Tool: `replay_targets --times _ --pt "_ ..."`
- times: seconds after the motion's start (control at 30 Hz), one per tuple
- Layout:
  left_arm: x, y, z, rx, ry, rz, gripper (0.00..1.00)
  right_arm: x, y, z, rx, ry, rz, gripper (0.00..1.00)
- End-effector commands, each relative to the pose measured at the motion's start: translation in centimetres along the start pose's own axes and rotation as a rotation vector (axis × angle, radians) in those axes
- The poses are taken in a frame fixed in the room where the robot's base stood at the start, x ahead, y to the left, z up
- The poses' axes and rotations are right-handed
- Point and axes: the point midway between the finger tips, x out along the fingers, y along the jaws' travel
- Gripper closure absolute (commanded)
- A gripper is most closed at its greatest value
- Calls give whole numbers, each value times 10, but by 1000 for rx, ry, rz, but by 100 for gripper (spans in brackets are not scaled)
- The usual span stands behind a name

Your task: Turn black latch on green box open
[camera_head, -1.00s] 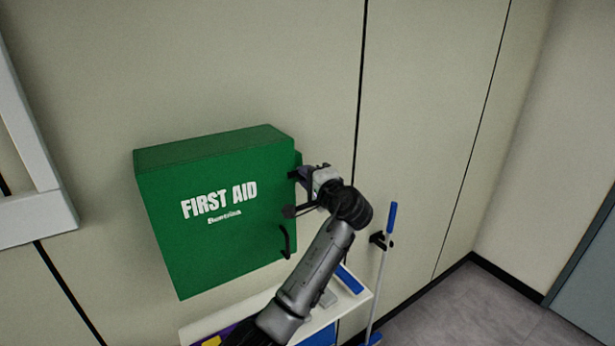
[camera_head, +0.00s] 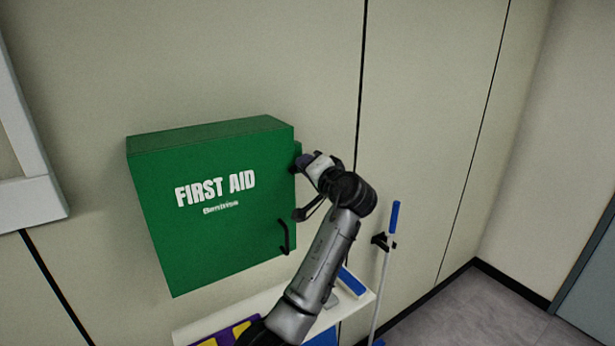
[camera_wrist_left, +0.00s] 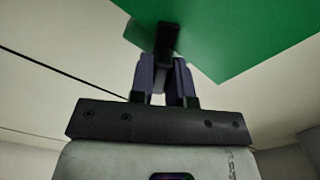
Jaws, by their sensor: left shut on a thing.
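The green first aid box (camera_head: 215,240) hangs on the wall at the left of the head view, its door closed. My left gripper (camera_head: 303,162) is at the upper part of the box's right side. In the left wrist view, the purple fingers of the gripper (camera_wrist_left: 166,65) are shut on a black latch (camera_wrist_left: 167,38), with the green box (camera_wrist_left: 240,35) behind it. The gripper hides the latch in the head view, so its turn angle is hard to tell. My right gripper is not in view.
A black handle (camera_head: 284,238) stands out from the lower right of the box's front. A white shelf (camera_head: 195,331) with purple and yellow items is below. A blue-handled pole (camera_head: 388,260) stands right of my arm. The wall further right is clear.

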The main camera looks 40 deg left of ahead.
Motion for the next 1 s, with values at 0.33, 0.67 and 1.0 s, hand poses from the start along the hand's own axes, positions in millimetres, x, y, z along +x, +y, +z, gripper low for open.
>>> replay_targets --times 0.33,0.67,1.0 --pt "0 3 1 -332 1 0 100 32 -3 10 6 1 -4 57" --pt "-1 2 1 -640 2 1 100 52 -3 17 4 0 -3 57" --pt "0 1 0 -891 1 1 100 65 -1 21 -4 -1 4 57"
